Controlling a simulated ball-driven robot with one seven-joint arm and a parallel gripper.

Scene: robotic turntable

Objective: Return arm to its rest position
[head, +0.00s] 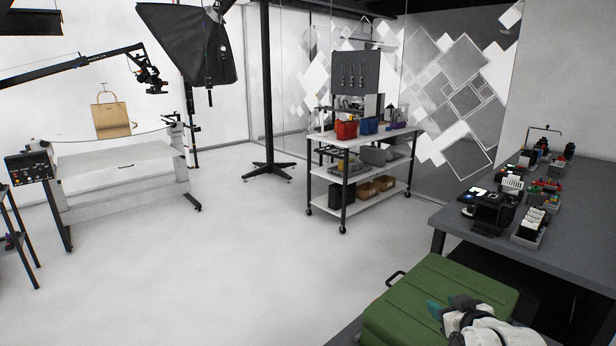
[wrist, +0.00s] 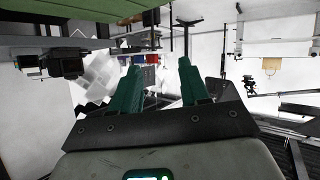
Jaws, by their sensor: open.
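My gripper (head: 453,305) shows at the bottom right of the head view, over the green case (head: 430,285). In the wrist view my gripper (wrist: 160,80) has its two teal fingers well apart. Nothing is between the fingertips except the distant room. The wrist picture is upside down, with the green case (wrist: 50,8) along its top left edge. My arm runs off the bottom of the head view. Whether the gripper touches the case I cannot tell.
A grey workbench (head: 590,255) with several small bins stands at the right. A white shelf cart (head: 325,136) stands behind. The floor (head: 220,260) between is clear.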

